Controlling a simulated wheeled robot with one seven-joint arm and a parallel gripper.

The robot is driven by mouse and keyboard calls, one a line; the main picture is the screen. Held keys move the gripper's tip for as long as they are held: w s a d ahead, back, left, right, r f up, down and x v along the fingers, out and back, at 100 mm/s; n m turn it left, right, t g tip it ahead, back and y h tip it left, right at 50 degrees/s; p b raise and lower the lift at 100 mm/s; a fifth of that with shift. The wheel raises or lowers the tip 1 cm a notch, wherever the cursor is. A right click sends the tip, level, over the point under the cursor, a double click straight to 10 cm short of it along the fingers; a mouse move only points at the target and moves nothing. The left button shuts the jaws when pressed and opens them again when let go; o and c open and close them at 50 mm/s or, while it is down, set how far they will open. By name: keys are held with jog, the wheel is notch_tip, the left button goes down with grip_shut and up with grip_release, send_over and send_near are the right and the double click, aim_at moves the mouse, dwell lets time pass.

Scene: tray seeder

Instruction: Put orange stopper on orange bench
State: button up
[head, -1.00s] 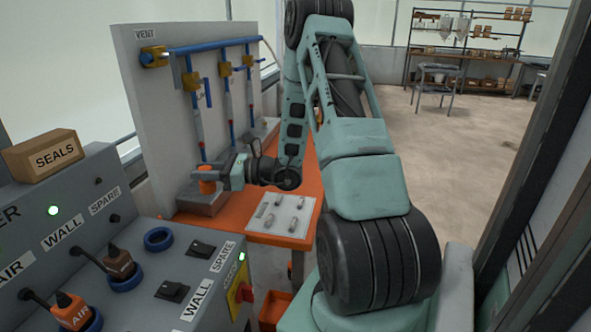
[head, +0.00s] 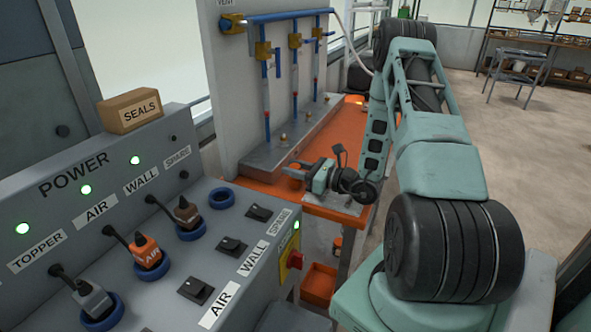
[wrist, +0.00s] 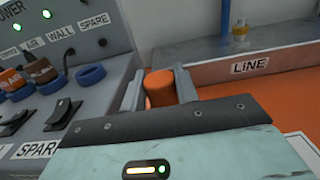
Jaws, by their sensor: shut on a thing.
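The orange stopper (wrist: 160,88) is a short cylinder between my gripper's two grey fingers in the wrist view. My gripper (wrist: 157,90) is shut on it. In the head view my gripper (head: 304,172) is low over the near left part of the orange bench (head: 345,135), in front of the grey metal block. The stopper is hard to make out there against the orange. The bench top also shows in the wrist view (wrist: 245,112). I cannot tell whether the stopper touches the bench.
The grey block (head: 290,138) labelled LINE in the wrist view carries blue pipes behind the gripper. The power console (head: 160,215), with plugs and switches, stands close at the left. A SEALS box (head: 130,110) sits on it. An orange bin (head: 319,284) is below the bench.

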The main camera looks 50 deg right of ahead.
jog(key=shift+f, duration=0.3)
jog(key=shift+f, duration=0.15)
jog(key=o, duration=1)
